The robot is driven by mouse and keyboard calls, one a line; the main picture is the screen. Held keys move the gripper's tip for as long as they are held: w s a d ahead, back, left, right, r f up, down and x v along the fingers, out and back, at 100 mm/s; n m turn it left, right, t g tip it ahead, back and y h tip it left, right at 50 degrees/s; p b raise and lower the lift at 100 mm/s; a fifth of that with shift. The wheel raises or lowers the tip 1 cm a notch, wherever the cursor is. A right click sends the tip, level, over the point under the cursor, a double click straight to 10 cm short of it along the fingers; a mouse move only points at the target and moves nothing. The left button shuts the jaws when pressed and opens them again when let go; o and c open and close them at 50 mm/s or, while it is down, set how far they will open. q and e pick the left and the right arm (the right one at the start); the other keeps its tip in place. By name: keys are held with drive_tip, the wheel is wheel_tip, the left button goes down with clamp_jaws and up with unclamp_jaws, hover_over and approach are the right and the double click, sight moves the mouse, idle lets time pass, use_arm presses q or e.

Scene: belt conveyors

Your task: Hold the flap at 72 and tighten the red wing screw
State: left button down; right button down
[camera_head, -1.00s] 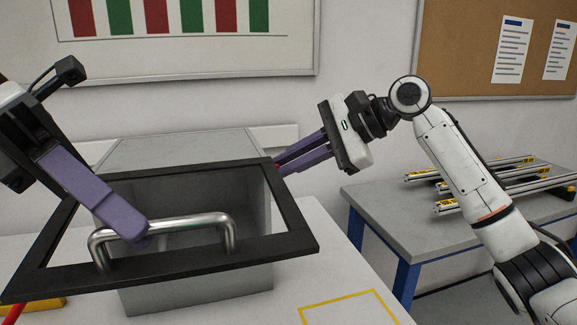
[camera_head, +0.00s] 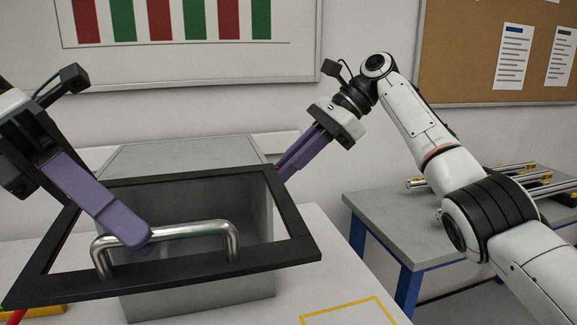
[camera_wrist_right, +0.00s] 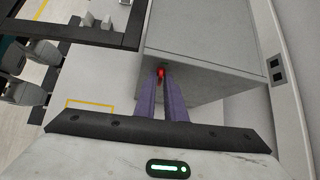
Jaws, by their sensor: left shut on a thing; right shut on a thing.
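The flap (camera_head: 200,262) is a black frame with a clear pane, raised and tilted at the front of a grey box (camera_head: 185,152). A metal bar handle (camera_head: 190,229) crosses its near side. My left gripper (camera_head: 135,240) is shut on the handle near its left end. My right gripper (camera_head: 281,176) reaches to the box's right side beside the flap. In the right wrist view, the red wing screw (camera_wrist_right: 161,72) sits between the tips of my right gripper (camera_wrist_right: 162,80), which is shut on it. The fingers hide most of the screw. No angle scale is readable.
The box stands on a white table with a yellow outlined square (camera_head: 350,312) at its front right. A grey side table (camera_head: 400,225) with blue legs holds metal profiles at the right. A yellow object (camera_head: 40,313) lies at the lower left.

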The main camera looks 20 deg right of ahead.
drive_tip(key=shift+a, duration=0.15)
drive_tip(key=c, duration=2)
unclamp_jaws()
drive_tip(key=shift+a+f, duration=0.1)
drive_tip(key=shift+d, duration=0.25)
